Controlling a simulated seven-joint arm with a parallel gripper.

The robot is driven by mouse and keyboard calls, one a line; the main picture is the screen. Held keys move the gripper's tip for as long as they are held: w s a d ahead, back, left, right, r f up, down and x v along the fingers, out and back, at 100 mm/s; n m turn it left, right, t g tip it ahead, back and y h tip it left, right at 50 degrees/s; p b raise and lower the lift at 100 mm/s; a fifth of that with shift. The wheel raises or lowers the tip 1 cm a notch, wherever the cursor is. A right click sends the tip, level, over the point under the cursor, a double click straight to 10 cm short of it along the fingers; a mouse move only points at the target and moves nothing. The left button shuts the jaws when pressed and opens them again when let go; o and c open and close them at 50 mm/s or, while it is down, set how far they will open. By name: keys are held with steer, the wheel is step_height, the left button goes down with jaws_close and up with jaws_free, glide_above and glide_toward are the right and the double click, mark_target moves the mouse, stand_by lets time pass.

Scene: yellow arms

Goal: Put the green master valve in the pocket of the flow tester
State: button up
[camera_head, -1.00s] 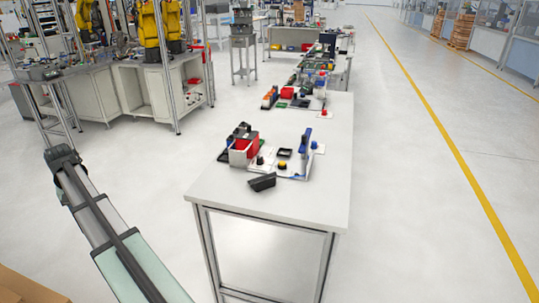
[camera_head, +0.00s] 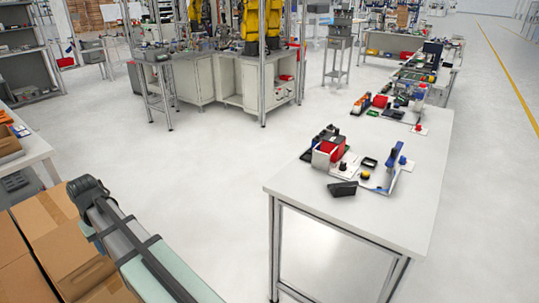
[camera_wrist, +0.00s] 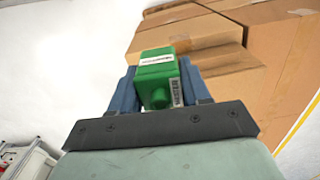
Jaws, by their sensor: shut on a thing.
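The green master valve (camera_wrist: 157,72) is a green block with white labels, seen in the wrist view. My gripper (camera_wrist: 158,88) is shut on it, with a blue finger on each side. In the head view the gripper end is not clearly seen; only my arm shows at the lower left, apart from the table. The flow tester cannot be told for sure; a white base plate with a blue upright (camera_head: 394,157) and small black and yellow parts stands on the white table (camera_head: 300,183).
Cardboard boxes (camera_head: 65,240) are stacked under and beside my arm at the lower left, also beyond the valve in the wrist view. A black wedge-shaped thing (camera_head: 342,189) lies near the table's front. Open floor separates boxes and table.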

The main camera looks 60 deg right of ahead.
steer(key=s+d+r+m, duration=0.15)
steer(key=s+d, duration=0.25)
steer(key=d, duration=0.9)
steer(key=s+d+m, duration=0.3)
steer(key=s+d, duration=0.2)
steer(key=d, duration=0.9)
steer(key=s+d+r+m, duration=0.1)
steer(key=s+d+m, duration=0.25)
steer(key=d, duration=0.95)
steer(key=s+d+m, duration=0.1)
steer(key=s+d, duration=0.3)
steer(key=d, duration=0.2)
steer(key=s+d+r+m, duration=0.1)
steer(key=s+d, duration=0.4)
steer(key=d, duration=0.1)
steer(key=s+d+r+m, duration=0.1)
steer(key=s+d, duration=0.3)
steer(key=d, duration=0.3)
steer(key=shift+s+r, duration=0.2)
steer(key=shift+s, duration=0.05)
steer(key=s+d+r+m, duration=0.2)
steer(key=s+d+r, duration=0.1)
steer(key=s+d, duration=0.8)
steer(key=s+d+r+m, duration=0.2)
steer(key=s+d, duration=0.9)
steer(key=d+r+m, duration=0.2)
steer(key=d+r, duration=0.1)
steer(key=d, duration=0.5)
steer(key=shift+a+f, duration=0.1)
steer(key=shift+f, duration=4.8)
